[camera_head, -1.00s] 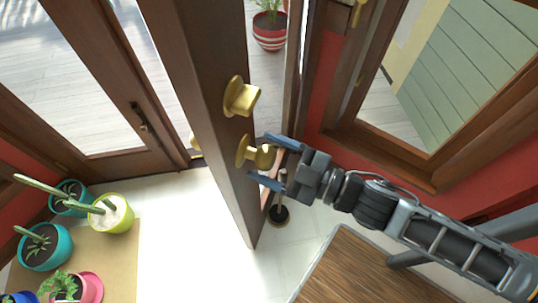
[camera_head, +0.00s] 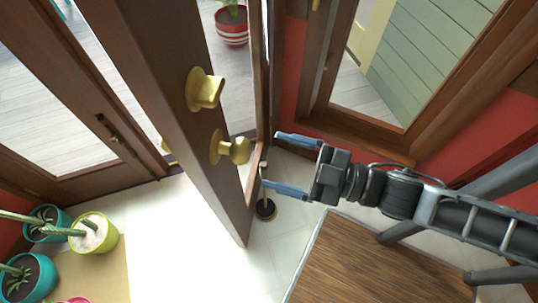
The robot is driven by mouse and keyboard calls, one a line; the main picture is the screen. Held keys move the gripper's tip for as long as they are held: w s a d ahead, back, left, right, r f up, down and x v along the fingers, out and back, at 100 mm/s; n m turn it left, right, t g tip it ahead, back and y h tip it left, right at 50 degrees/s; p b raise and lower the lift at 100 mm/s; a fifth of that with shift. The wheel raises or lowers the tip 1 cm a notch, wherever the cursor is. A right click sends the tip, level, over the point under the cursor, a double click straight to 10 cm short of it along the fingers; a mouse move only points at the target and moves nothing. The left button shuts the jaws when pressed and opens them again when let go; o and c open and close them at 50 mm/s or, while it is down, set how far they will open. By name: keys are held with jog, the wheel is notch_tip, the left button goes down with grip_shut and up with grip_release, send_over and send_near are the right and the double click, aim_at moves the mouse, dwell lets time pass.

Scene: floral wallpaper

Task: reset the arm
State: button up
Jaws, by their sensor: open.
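My gripper (camera_head: 282,163) is open and empty in the head view. Its two blue-tipped fingers point left. A brass door knob (camera_head: 232,149) is just left of the fingertips, with a visible gap between them. The knob is on the brown door (camera_head: 215,185), which stands open. A second brass fitting (camera_head: 205,90) sits above the knob on the same door. My dark grey arm reaches in from the right edge.
A wooden-topped surface (camera_head: 350,265) lies below my arm. A small dark-based stand (camera_head: 265,210) is on the floor below my gripper. Potted plants stand at lower left, including a yellow-green pot (camera_head: 98,238). A red and white striped pot (camera_head: 232,30) is outside. Red wall and a window frame are right.

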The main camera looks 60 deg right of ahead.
jog(key=shift+s, duration=0.2)
dwell(0.5)
jog(key=s+a+r+m+g+h, duration=0.3)
jog(key=s+r+m, duration=0.3)
jog(key=s, duration=0.3)
jog(key=shift+s+a+r+m, duration=0.2)
jog(key=shift+s+m, duration=0.05)
jog(key=shift+m, duration=0.55)
dwell(1.2)
